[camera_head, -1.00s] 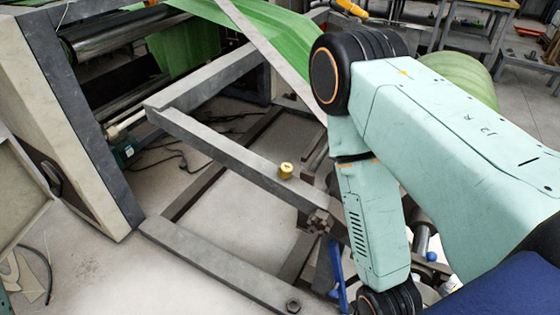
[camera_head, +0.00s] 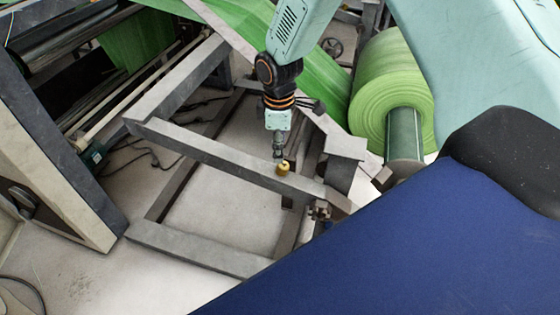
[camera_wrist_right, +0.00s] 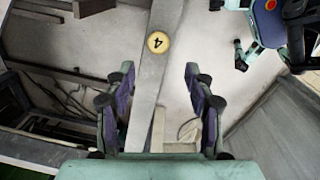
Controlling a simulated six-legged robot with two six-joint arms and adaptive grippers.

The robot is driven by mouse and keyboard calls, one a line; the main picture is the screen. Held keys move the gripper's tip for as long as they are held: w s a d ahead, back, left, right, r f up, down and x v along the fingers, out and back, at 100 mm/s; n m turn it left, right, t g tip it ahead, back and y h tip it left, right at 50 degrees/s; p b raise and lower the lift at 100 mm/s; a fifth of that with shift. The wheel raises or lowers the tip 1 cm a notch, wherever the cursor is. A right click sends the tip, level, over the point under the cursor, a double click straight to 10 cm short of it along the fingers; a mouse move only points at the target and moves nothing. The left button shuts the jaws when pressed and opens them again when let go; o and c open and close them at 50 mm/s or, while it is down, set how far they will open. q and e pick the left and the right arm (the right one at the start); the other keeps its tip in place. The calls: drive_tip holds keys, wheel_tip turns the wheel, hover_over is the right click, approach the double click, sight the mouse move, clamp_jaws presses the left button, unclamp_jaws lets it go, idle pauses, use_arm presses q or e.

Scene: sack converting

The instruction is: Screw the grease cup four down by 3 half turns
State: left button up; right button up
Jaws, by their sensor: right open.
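Grease cup four is a small round brass cup (camera_head: 283,168) standing on the grey steel beam (camera_head: 220,154) of the machine frame. In the right wrist view its round top (camera_wrist_right: 158,42) shows a dark 4. My right gripper (camera_head: 279,152) is just above the cup in the head view. In the wrist view the right gripper (camera_wrist_right: 159,74) is open, with nothing between its fingers. The cup lies beyond the fingertips, roughly midway between them sideways. Whether any finger touches the cup cannot be told from the head view. My left gripper is in neither current view.
A green web (camera_head: 310,70) runs down behind my right wrist to a large green roll (camera_head: 388,90) at the right. Bare floor (camera_head: 215,200) shows between the frame beams.

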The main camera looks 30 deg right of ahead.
sight(283, 164)
drive_tip(key=f, duration=0.1)
drive_tip(key=d+f, duration=0.1)
drive_tip(key=f, duration=0.2)
drive_tip(key=shift+d+f+b, duration=0.1)
drive_tip(key=shift+d+b, duration=0.15)
drive_tip(key=shift+b, duration=0.1)
drive_tip(key=f, duration=0.2)
drive_tip(key=shift+a+f, duration=0.3)
drive_tip(key=shift+f, duration=0.1)
drive_tip(key=shift+f+b, duration=0.3)
drive_tip(key=shift+d+f, duration=0.25)
drive_tip(key=shift+d, duration=0.05)
drive_tip(key=shift+a+r, duration=0.15)
drive_tip(key=shift+a, duration=0.1)
drive_tip(key=c, duration=0.3)
drive_tip(key=shift+d, duration=0.15)
drive_tip(key=c, duration=0.5)
clamp_jaws()
use_arm(q)
drive_tip(key=shift+d+f, duration=0.35)
drive_tip(key=shift+f, duration=0.25)
drive_tip(key=shift+r, duration=0.15)
use_arm(e)
drive_tip(key=shift+w+m, duration=0.1)
drive_tip(key=shift+m, duration=0.3)
